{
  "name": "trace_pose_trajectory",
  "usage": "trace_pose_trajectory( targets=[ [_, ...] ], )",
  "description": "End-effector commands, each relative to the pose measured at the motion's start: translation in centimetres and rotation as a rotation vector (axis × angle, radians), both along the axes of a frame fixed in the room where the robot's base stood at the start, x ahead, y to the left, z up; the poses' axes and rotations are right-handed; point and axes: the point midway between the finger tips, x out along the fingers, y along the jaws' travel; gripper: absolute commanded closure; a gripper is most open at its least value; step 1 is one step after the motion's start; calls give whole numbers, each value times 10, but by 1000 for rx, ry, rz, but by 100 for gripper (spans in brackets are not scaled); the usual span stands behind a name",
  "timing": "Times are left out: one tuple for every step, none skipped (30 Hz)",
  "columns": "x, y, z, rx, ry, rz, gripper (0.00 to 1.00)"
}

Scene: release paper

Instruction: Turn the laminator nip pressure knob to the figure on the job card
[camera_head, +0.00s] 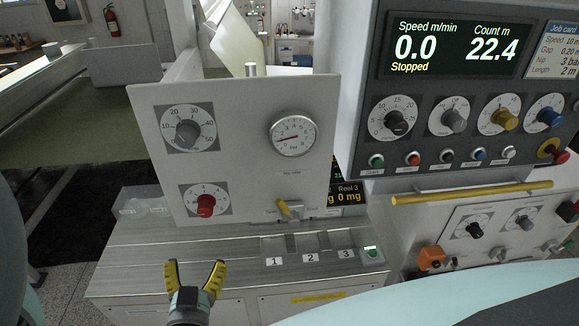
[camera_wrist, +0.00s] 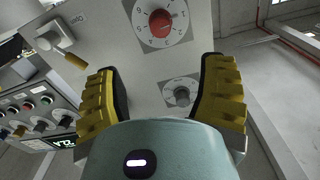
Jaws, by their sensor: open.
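The job card (camera_head: 552,50) is cut off at the head view's right edge; its Nip line reads 3 bar. A pale panel holds a red knob (camera_head: 205,205) on a numbered dial, below a grey knob (camera_head: 187,131). Knob labels are too small to read, so I cannot confirm which sets nip pressure. The wrist view also shows the red knob (camera_wrist: 160,23) and a grey knob (camera_wrist: 182,94). A round gauge (camera_head: 293,136) is right of the grey knob. My gripper (camera_head: 196,267) is open and empty, below the red knob in the picture and apart from it.
The console at right carries a display (camera_head: 455,48), several knobs and buttons, and a yellow bar (camera_head: 470,192). A yellow-handled lever (camera_head: 285,209) sits on the panel's lower right. A metal ledge (camera_head: 150,255) with numbered slots lies below the panel.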

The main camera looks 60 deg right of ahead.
Motion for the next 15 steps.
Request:
trace_pose_trajectory(
  targets=[
    [1, -3, 0, 0, -1, -4, 30],
    [3, -5, 0, 0, -2, -4, 30],
    [6, -8, 0, -2, -2, -3, 30],
    [8, -11, 1, -2, -2, -2, 30],
    [11, -14, 1, -3, -2, -3, 30],
    [15, -18, 1, -3, -2, -3, 30],
    [18, -22, 2, -3, -2, -3, 30],
    [22, -26, 1, -3, -2, -2, 30],
    [26, -30, 0, -2, -2, -1, 30],
    [29, -34, 0, -2, -2, -1, 30],
    [32, -38, 1, -3, -3, -1, 30],
    [37, -43, 2, -5, -4, -1, 30],
    [40, -47, 2, -5, -5, 0, 30],
    [43, -50, 1, -4, -3, 0, 30],
    [46, -54, 0, -3, -3, 0, 30]
  ],
)
